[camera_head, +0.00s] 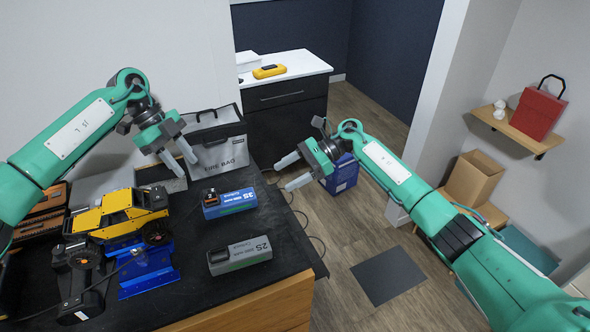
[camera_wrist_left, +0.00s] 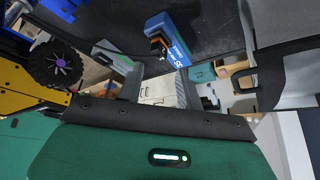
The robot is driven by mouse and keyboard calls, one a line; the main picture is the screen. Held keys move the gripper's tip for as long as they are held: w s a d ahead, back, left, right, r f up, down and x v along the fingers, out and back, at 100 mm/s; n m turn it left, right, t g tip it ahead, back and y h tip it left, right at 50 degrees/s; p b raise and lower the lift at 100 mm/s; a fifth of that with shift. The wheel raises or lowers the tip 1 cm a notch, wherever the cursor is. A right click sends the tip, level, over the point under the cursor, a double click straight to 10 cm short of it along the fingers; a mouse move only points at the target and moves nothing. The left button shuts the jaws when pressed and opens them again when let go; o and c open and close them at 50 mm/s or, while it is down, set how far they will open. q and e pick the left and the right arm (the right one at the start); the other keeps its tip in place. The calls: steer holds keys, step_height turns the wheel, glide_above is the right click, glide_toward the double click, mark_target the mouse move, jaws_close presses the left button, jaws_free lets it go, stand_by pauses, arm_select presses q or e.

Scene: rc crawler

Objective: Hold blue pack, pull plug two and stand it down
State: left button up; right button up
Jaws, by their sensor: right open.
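The blue pack (camera_head: 236,202), marked 3S, lies on the black bench mat. A small dark and orange plug (camera_head: 211,197) sits at its left end. In the left wrist view the blue pack (camera_wrist_left: 174,32) is at the top, with the plug (camera_wrist_left: 157,43) at its near end. My left gripper (camera_head: 190,169) is open and empty, above and behind the blue pack, in front of the fire bag. My right gripper (camera_head: 291,172) is open and empty, out past the bench's right edge, to the right of the pack. Neither gripper touches the pack.
A grey 2S pack (camera_head: 240,256) lies in front of the blue one. A yellow crawler (camera_head: 117,213) rests on a blue stand (camera_head: 148,272) at left. The fire bag (camera_head: 219,140) stands at the back. Bare mat (camera_head: 200,291) lies at the front.

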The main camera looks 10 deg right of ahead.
mark_target(250, 196)
steer(key=x, duration=1.2)
steer(key=shift+c, duration=0.5)
